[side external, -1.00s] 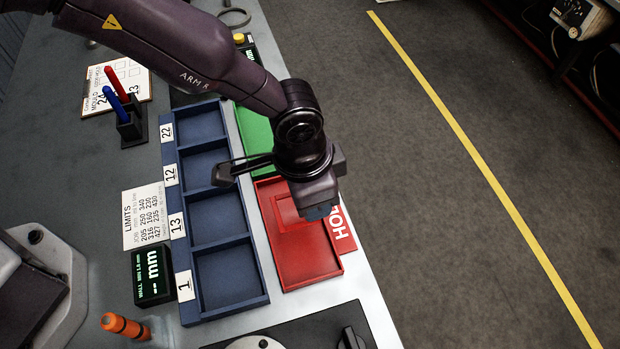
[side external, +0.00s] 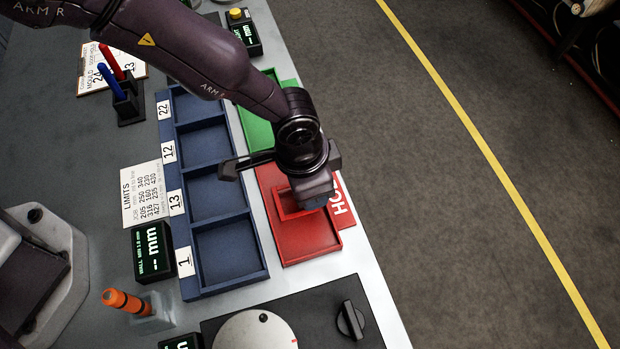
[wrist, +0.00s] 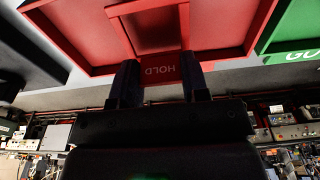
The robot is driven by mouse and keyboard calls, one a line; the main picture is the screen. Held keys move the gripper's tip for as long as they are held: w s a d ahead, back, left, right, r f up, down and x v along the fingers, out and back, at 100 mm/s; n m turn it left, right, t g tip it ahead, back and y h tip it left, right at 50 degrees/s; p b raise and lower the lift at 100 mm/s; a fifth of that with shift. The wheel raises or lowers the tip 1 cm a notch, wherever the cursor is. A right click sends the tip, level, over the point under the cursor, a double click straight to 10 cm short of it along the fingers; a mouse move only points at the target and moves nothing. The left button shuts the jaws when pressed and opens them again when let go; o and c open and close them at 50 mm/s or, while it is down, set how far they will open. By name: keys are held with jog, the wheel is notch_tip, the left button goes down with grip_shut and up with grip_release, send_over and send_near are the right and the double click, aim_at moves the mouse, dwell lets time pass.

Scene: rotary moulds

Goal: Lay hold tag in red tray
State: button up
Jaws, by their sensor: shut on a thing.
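The red tray (side external: 300,249) lies beside the blue compartment rack, with a red flap lettered HOLD at its right edge. My gripper (side external: 312,200) is over the tray's right side, pointing down. In the wrist view my gripper (wrist: 161,82) is shut on the red hold tag (wrist: 166,70), whose word HOLD shows upside down between the fingers. The tag's red frame-like part (side external: 284,206) extends over the tray in the side view. I cannot tell whether the tag touches the tray floor. The fingertips are hidden in the side view.
The blue rack (side external: 232,281) with several empty compartments stands left of the tray. A green tray (side external: 258,132) adjoins beyond it, partly behind my arm. A dark panel with a round dial (side external: 255,332) and a knob (side external: 350,318) lies in front. The bench edge is close on the right.

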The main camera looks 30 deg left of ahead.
aim_at(279, 202)
jog(key=shift+f, duration=0.45)
dwell(0.7)
jog(key=o, duration=1)
notch_tip(279, 202, up, 13)
jog(key=s+a, duration=0.1)
jog(key=s+a+r+n+t, duration=0.1)
jog(key=s+a+r+n, duration=0.2)
jog(key=a+r, duration=0.3)
jog(key=s+a+r+n+t, duration=0.2)
jog(key=s+a+r, duration=0.4)
jog(key=a, duration=1)
jog(key=s+a+r+n+t, duration=0.1)
jog(key=s+a+r+n, duration=0.3)
jog(key=a+r, duration=0.4)
jog(key=shift+s+a+r+t+y, duration=0.1)
jog(key=shift+s+a+t+y, duration=0.1)
jog(key=shift+a, duration=0.6)
jog(key=shift+s+a+r+t+y, duration=0.1)
jog(key=shift+a+t+y, duration=0.1)
jog(key=shift+a, duration=0.6)
